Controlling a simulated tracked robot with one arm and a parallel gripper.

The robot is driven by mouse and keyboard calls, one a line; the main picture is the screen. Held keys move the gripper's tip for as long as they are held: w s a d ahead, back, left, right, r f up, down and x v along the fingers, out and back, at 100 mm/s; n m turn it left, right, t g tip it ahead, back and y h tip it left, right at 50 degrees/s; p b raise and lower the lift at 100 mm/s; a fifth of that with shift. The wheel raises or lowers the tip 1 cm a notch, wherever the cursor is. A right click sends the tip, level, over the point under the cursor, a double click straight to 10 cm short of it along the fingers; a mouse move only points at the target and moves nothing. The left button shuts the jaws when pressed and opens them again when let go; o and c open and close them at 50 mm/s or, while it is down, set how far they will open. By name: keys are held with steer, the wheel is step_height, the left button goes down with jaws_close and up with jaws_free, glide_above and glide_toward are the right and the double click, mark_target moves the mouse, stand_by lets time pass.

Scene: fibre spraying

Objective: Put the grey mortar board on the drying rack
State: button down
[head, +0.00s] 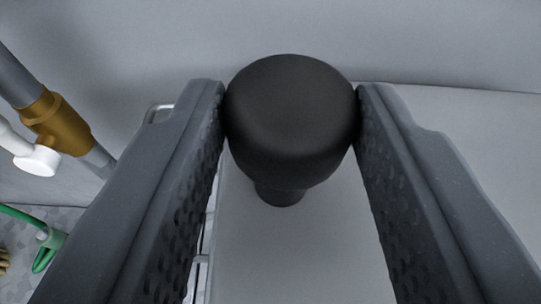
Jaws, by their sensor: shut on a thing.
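My gripper (291,100) is shut on a black rounded knob (290,110), with one jaw pressed against each side. The knob narrows to a short neck below. Under it is a flat pale grey surface (320,245), which looks like the grey mortar board with the knob as its handle. The jaws hide much of this surface. Thin metal bars of what looks like the drying rack (202,259) show along its left edge, and a bent metal bar (160,108) shows behind the left jaw. I cannot tell whether the board touches the bars.
At the left is a grey pipe with a brass-coloured fitting (55,122) and a white part (38,160). A plain pale wall (200,35) stands behind.

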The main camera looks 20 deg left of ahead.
steer(key=shift+f, duration=1.4)
steer(key=c, duration=0.9)
jaws_free()
steer(key=shift+s, duration=0.15)
steer(key=b+v, duration=0.1)
steer(key=v, duration=1.1)
steer(key=shift+b, duration=0.4)
steer(key=shift+d, duration=0.1)
steer(key=w+d+r+m+h, duration=0.1)
steer(key=d+r+m+h, duration=0.1)
steer(key=d+r, duration=0.95)
steer(key=d+r+m+h, duration=0.1)
steer(key=d+r+h, duration=0.1)
steer(key=d+r, duration=1)
steer(key=s+d+r, duration=0.2)
steer(key=d, duration=0.3)
steer(key=s+d+r+t+y, duration=0.1)
steer(key=s+d+r, duration=0.1)
steer(key=d, duration=0.3)
steer(key=shift+s+d+n, duration=0.3)
steer(key=shift+s+d, duration=0.1)
steer(key=shift+s, duration=0.3)
